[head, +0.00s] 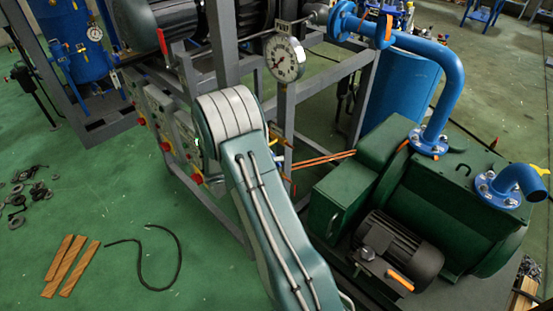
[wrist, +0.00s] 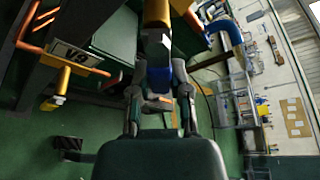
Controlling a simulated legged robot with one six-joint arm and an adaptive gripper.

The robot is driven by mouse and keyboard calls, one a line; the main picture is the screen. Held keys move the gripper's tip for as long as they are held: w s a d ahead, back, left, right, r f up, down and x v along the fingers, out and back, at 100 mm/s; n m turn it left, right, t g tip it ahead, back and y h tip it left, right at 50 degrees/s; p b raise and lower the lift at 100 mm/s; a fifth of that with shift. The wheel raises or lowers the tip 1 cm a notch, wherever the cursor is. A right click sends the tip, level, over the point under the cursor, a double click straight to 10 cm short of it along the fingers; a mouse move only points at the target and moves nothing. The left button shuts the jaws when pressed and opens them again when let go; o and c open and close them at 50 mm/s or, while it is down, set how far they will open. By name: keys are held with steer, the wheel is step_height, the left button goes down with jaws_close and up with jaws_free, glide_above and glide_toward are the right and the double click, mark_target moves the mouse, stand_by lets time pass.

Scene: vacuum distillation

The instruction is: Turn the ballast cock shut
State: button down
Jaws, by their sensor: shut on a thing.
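In the wrist view my gripper (wrist: 160,72) reaches away from the camera, its two dark fingers closed in around a narrow part. I take this part to be the ballast cock (wrist: 160,50), with a blue body between the fingertips and a yellow-orange piece above it. The fingers hide much of it, so I cannot tell the handle's exact angle. In the head view my arm covers most of the gripper and the cock.
A label plate (wrist: 76,56) with yellow-orange handles is at the wrist view's left. In the head view, a dial gauge (head: 285,60) stands beside my arm and a green pump (head: 420,210) with blue pipes (head: 440,65) is at right. Wooden strips (head: 70,265) lie on open floor.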

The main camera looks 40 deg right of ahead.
steer(key=shift+w+a+f+m+t+y, duration=0.1)
steer(key=shift+w+f+m+t+y, duration=0.25)
steer(key=shift+w+m+t, duration=0.65)
steer(key=shift+w+a+f+m+t+y, duration=0.1)
steer(key=shift+w+f+m+t+y, duration=0.3)
steer(key=shift+m, duration=1)
steer(key=shift+w+f+m+t+y, duration=0.1)
steer(key=shift+w+f+m+t, duration=0.45)
steer(key=shift+m+t, duration=0.55)
steer(key=c, duration=0.7)
jaws_free()
steer(key=shift+o, duration=0.7)
steer(key=shift+w+d+r, duration=0.1)
steer(key=shift+w, duration=0.05)
steer(key=shift+r, duration=0.1)
steer(key=w+v, duration=0.1)
steer(key=v, duration=1.1)
steer(key=shift+s+f, duration=0.2)
steer(key=shift+s, duration=0.2)
